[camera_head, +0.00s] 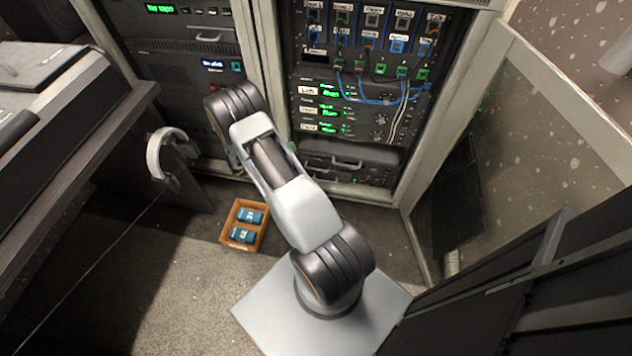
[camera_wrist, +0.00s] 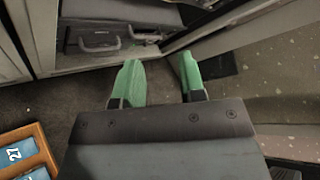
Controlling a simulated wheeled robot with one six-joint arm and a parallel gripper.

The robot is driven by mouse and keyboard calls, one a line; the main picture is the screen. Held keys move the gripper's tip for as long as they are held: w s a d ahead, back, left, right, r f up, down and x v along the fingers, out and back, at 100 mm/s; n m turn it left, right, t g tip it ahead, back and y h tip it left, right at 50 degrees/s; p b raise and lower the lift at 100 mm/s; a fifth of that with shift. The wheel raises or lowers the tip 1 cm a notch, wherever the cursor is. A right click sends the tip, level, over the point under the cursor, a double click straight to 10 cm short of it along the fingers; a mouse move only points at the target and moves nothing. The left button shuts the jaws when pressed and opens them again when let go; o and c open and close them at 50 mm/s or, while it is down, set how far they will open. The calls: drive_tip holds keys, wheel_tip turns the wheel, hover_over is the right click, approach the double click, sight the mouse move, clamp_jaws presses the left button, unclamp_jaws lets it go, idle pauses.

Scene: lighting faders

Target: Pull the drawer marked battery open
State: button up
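Low in the rack in the head view is a dark drawer front with a bar handle (camera_head: 347,163). No battery marking can be read on it. In the wrist view a drawer handle (camera_wrist: 99,42) shows at upper left on a dark front, with a second, smaller handle-like part (camera_wrist: 145,32) to its right. My gripper (camera_wrist: 160,77) has its two green fingers apart with nothing between them. The fingers are short of the handle in the wrist view and do not touch it. In the head view my arm hides most of the gripper.
An orange tray (camera_head: 227,231) with blue numbered blocks stands on the floor left of my base. The tray also shows in the wrist view (camera_wrist: 40,135). A glass-like door panel (camera_head: 515,150) stands open at right. A desk (camera_head: 90,130) is at left. Cables (camera_head: 385,100) hang on the rack.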

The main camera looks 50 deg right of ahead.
sight(316, 169)
wheel_tip(316, 169, down, 24)
drive_tip(key=s+d+n+t+h+b, duration=0.2)
drive_tip(key=n+t+b, duration=0.2)
drive_tip(key=n+b, duration=0.5)
drive_tip(key=w+d+f+n+b, duration=0.2)
drive_tip(key=d+f, duration=0.1)
drive_tip(key=d, duration=1)
drive_tip(key=shift+w+f+n, duration=0.15)
drive_tip(key=shift+w+n, duration=0.05)
drive_tip(key=shift+n, duration=0.1)
clamp_jaws()
drive_tip(key=shift+d, duration=0.1)
